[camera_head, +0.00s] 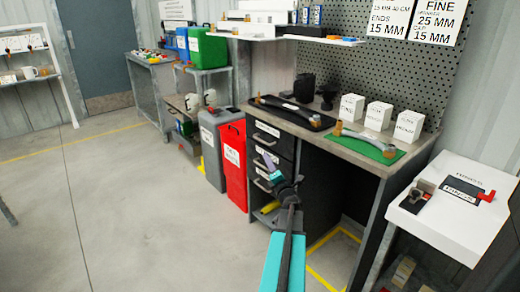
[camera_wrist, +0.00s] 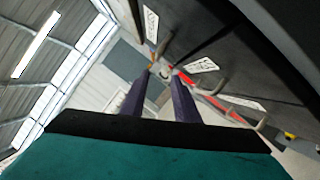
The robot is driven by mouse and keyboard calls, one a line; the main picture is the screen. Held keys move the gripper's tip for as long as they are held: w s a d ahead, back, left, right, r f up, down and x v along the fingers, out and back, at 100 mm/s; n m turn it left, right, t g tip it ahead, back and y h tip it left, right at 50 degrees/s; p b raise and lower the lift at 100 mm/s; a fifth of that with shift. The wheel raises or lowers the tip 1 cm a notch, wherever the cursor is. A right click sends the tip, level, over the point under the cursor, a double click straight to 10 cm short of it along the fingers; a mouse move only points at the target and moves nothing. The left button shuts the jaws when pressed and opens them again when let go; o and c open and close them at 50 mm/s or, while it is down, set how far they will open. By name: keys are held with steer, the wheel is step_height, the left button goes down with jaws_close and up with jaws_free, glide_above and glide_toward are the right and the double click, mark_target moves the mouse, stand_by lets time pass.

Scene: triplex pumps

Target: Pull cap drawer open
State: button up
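The dark drawer unit under the workbench has three stacked drawers with white labels: top drawer (camera_head: 268,128), middle drawer (camera_head: 267,156) and bottom drawer (camera_head: 262,174). All look closed. The labels are too small to read, so I cannot tell which is the cap drawer. My gripper (camera_head: 270,165) is in front of the middle and lower drawers and partly hides them. In the wrist view my gripper (camera_wrist: 164,74) shows two purple fingers apart, with nothing clearly held. The drawer fronts with their labels (camera_wrist: 201,65) and bar handles (camera_wrist: 216,86) pass on the right, beside the fingertips.
A red bin (camera_head: 232,160) and a grey bin (camera_head: 212,145) stand left of the drawers. The bench top (camera_head: 340,137) holds a black tray, a green mat and white boxes. A white table (camera_head: 455,215) stands at right. The floor at left is clear.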

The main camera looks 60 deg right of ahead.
mark_target(261, 141)
steer(key=shift+s+d+r+n+t+y, duration=0.3)
steer(key=shift+s+r+n, duration=0.15)
steer(key=shift+s+n, duration=0.1)
steer(key=shift+w+d, duration=0.1)
steer(key=shift+b+x, duration=0.3)
steer(key=shift+x, duration=6.45)
steer(key=shift+r, duration=0.1)
steer(key=shift+c, duration=0.4)
jaws_close()
